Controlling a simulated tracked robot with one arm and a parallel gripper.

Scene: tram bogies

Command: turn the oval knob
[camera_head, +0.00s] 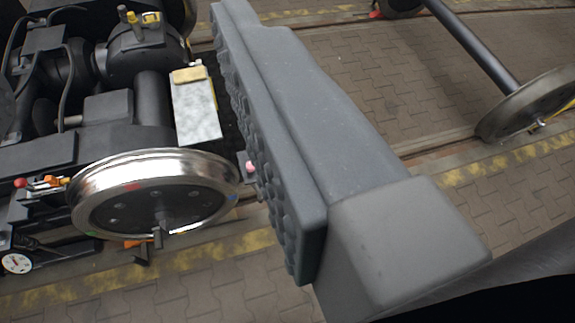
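My gripper (262,140) fills the middle of the view. Only one thick grey finger shows, and its ridged pad faces left with nothing against it. The other finger is outside the picture. No knob is clearly oval at this size. Small knob-like parts show on the bogie at left: a red ball (20,183) on a lever at the left edge, and a pink-red end (250,166) close beside the pad. A dark stub with a yellow part (131,17) stands on the housing at the top. My finger hides part of the bogie's right side.
The dark bogie has a shiny wheel (155,195) and a pale plate (196,110) with a tan block (188,75) on it. A round dial (16,263) sits low at left. Another wheel (530,103) and axle are at right. Paved floor (375,85) lies open between.

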